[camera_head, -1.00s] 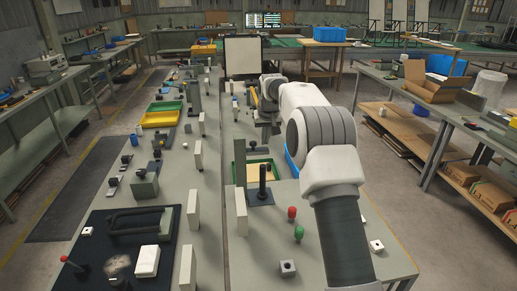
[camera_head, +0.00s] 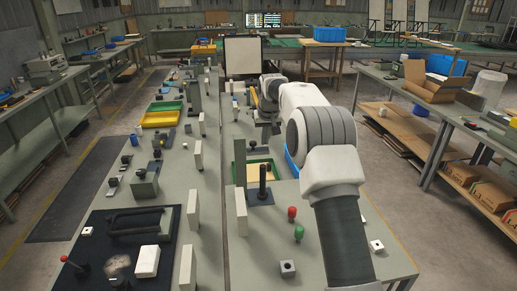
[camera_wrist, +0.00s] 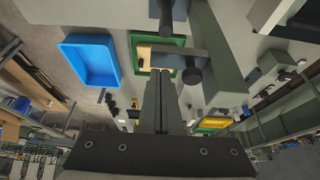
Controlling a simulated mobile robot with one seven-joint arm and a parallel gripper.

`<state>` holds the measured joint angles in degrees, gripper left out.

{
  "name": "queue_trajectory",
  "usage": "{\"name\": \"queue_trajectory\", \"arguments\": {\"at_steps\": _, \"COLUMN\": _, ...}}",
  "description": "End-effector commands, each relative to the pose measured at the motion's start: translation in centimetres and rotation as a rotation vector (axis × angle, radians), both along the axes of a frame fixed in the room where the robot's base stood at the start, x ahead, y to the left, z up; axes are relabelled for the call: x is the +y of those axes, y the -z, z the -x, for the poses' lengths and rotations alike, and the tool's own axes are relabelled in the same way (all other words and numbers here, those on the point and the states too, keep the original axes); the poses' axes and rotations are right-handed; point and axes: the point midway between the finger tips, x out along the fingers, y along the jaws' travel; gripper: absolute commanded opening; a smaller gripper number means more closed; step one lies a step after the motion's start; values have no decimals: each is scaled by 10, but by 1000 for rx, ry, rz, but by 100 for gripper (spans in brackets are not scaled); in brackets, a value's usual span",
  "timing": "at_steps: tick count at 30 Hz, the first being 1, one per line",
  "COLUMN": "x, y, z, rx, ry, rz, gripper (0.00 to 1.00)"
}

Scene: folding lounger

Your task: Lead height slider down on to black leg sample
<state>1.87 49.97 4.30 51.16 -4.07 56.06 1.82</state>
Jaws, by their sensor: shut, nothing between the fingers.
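A grey-green upright column (camera_head: 240,162) stands on the bench, and it looms large in the wrist view (camera_wrist: 222,55). A dark slider arm (camera_wrist: 168,55) with a round black knob (camera_wrist: 192,75) sticks out sideways from it, above a green-rimmed tray (camera_wrist: 136,42). A black upright post (camera_head: 262,181), which looks like the leg sample, stands on a dark plate near the column; a black cylinder (camera_wrist: 165,14) at the top of the wrist view seems to be it. My gripper (camera_wrist: 159,76) is shut and empty, its tips close to the slider arm; contact cannot be told. The slider is unclear in the head view.
A blue tray (camera_wrist: 90,60) lies beside the green one. Red (camera_head: 292,212) and green (camera_head: 299,232) knobs and a small metal block (camera_head: 288,268) stand on the near bench. White upright panels (camera_head: 241,212) line the bench's middle.

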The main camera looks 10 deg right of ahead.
Motion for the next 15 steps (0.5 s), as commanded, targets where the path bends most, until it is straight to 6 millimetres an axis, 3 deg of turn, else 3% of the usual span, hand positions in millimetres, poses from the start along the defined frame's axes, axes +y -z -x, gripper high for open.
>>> {"name": "queue_trajectory", "arguments": {"at_steps": 15, "x": 0, "y": 4, "z": 0, "rx": 0, "ry": 0, "rz": 0, "gripper": 0}}
